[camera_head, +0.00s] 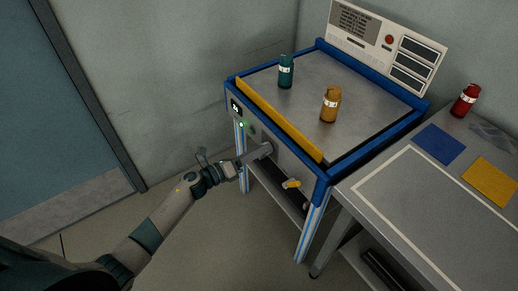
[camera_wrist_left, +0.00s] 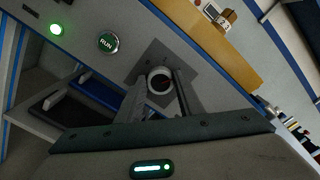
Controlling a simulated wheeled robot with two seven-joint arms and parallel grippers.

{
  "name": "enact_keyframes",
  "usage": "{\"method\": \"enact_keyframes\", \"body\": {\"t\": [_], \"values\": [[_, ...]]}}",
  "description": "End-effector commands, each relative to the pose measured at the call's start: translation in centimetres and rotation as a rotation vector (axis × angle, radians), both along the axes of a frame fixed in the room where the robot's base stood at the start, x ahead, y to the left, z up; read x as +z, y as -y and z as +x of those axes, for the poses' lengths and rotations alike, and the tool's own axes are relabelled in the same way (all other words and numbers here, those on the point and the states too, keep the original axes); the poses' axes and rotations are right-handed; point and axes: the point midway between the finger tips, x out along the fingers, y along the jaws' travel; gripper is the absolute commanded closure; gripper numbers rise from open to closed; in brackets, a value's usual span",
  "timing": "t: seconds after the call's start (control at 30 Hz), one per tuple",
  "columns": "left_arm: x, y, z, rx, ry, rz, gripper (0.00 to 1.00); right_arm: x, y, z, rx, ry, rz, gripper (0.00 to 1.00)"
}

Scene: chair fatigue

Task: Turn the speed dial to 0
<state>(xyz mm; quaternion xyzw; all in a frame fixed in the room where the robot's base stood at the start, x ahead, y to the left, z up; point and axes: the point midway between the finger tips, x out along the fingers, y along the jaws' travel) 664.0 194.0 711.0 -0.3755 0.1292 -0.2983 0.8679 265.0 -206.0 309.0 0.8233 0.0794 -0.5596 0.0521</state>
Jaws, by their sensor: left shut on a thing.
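The speed dial (camera_wrist_left: 159,82) is a round knob with a white face and a small red mark, on a grey plate on the front panel of the blue-framed machine (camera_head: 375,88). My left gripper (camera_wrist_left: 158,92) is shut on the dial, one finger on each side of it. In the head view my left gripper (camera_head: 262,151) reaches the front panel and hides the dial. A small display (camera_head: 236,107) sits at the panel's left end; its digits are too small to read surely. My right gripper is not in view.
Teal (camera_head: 286,71) and orange (camera_head: 330,104) bottles stand on the machine. A grey table (camera_head: 420,220) adjoins at right.

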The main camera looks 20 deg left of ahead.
Motion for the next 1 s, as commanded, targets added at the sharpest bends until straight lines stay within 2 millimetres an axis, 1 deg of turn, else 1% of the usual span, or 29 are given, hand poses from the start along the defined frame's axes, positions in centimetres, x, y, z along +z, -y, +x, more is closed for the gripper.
{"method": "enact_keyframes", "body": {"t": [0.4,1.0], "values": [[0.0,-0.1,0.1,0.001,-0.245,-0.31,0.89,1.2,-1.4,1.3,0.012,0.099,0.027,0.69],[-0.2,-0.2,0.1,0.002,-0.594,-0.759,0.89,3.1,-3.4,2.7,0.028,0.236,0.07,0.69]]}}
